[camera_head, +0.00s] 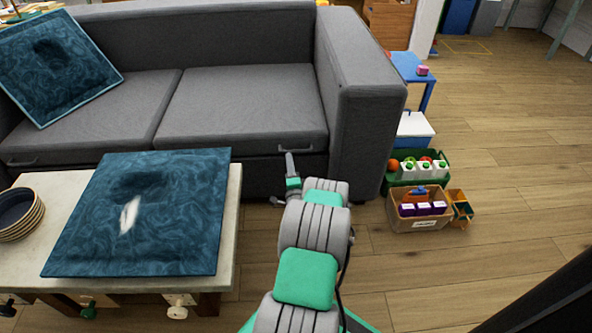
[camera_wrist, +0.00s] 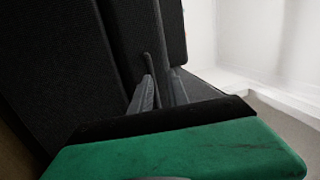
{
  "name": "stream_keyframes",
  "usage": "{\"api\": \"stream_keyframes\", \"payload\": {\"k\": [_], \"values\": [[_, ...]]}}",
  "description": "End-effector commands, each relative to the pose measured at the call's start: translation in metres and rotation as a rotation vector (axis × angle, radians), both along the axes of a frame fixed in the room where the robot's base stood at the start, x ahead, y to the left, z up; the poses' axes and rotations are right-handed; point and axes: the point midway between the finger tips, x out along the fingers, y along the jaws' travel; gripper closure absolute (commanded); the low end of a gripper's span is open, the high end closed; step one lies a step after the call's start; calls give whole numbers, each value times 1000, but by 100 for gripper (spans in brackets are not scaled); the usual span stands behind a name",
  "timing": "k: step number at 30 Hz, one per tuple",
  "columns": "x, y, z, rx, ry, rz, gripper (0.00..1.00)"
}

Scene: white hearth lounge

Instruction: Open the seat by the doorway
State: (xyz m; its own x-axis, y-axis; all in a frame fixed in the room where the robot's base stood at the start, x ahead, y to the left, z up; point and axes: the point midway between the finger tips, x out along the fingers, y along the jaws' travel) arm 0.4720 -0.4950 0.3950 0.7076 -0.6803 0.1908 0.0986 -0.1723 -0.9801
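The grey sofa has two seat sections. The right seat (camera_head: 243,108) lies flat, nearer the open floor at the right. A small handle (camera_head: 310,148) shows on its front edge, partly covered by my gripper. My gripper (camera_head: 289,162) is at the front of this seat, by the handle. In the wrist view my fingers (camera_wrist: 158,90) are close together against dark fabric, with a thin bar by them. I cannot tell whether they are closed on the handle. The left seat (camera_head: 95,112) also lies flat, with its own handle (camera_head: 22,162).
A low table (camera_head: 233,215) with a blue cushion (camera_head: 150,215) and stacked bowls (camera_head: 20,213) stands in front of the sofa. Another cushion (camera_head: 58,70) leans on the left seat. A cardboard caddy (camera_head: 425,222) and green crate (camera_head: 390,183) stand right of the sofa. Floor further right is clear.

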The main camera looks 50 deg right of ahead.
Motion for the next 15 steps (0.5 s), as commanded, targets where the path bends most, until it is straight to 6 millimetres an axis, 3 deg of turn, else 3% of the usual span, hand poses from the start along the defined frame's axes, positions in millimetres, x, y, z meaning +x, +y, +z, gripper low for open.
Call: {"api": "stream_keyframes", "payload": {"k": [1, 5, 15], "values": [[-16, -7, -18, 20, -24, -41, 79], [-26, -15, -22, 38, -47, -77, 79], [9, -52, -11, 33, -44, -74, 79]]}}
